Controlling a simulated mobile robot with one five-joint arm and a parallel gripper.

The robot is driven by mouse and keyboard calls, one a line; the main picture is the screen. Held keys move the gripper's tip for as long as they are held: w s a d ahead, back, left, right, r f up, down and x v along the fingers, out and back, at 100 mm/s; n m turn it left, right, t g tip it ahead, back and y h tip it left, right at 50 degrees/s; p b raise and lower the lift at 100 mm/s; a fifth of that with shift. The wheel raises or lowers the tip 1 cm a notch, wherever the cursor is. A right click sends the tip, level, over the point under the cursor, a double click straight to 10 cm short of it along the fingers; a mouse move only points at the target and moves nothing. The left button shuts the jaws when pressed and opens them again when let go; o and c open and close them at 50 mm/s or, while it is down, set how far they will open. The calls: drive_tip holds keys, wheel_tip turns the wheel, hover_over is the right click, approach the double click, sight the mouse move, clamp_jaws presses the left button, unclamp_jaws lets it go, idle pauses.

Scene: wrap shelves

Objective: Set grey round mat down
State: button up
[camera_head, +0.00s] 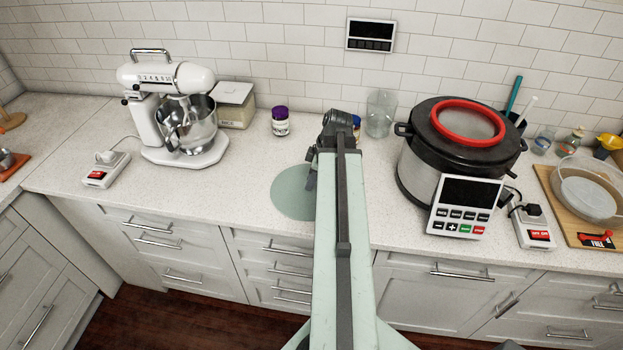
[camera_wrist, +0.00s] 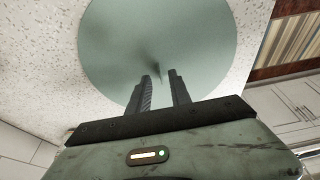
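The grey round mat (camera_head: 290,194) lies flat on the counter, near its front edge, left of my arm. Its right part is hidden behind my arm in the head view. In the wrist view the mat (camera_wrist: 195,35) is a smooth grey-green disc beyond my fingers. My gripper (camera_head: 311,182) points down over the mat. In the wrist view the two dark fingers of my gripper (camera_wrist: 161,75) stand apart with a gap between them and nothing visibly held. A dark shadow shows on the mat by the fingertips. Whether the tips touch the mat is unclear.
A stand mixer (camera_head: 170,110) and a purple-lidded jar (camera_head: 280,122) stand left and behind. A large cooker (camera_head: 452,160) with a red ring (camera_head: 468,122) stands right, a glass (camera_head: 380,114) behind. The counter (camera_head: 235,170) left of the mat is clear.

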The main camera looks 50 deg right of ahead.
drive_tip(key=p+v, duration=0.9)
drive_tip(key=v, duration=0.2)
drive_tip(key=w+a+m+g, duration=0.1)
drive_tip(key=w+a, duration=0.3)
drive_tip(key=a, duration=0.3)
drive_tip(key=w+a+f+m, duration=0.1)
drive_tip(key=w+a, duration=0.3)
drive_tip(key=a, duration=0.3)
drive_tip(key=w+a+m+g, duration=0.1)
drive_tip(key=w+a, duration=0.3)
drive_tip(key=a, duration=0.4)
drive_tip(key=w+a+m+h, duration=0.1)
drive_tip(key=a+m, duration=0.2)
drive_tip(key=a, duration=1.6)
drive_tip(key=shift+w+a+g+h, duration=0.2)
drive_tip(key=shift+w+g+h, duration=0.15)
drive_tip(key=shift+g+h, duration=0.05)
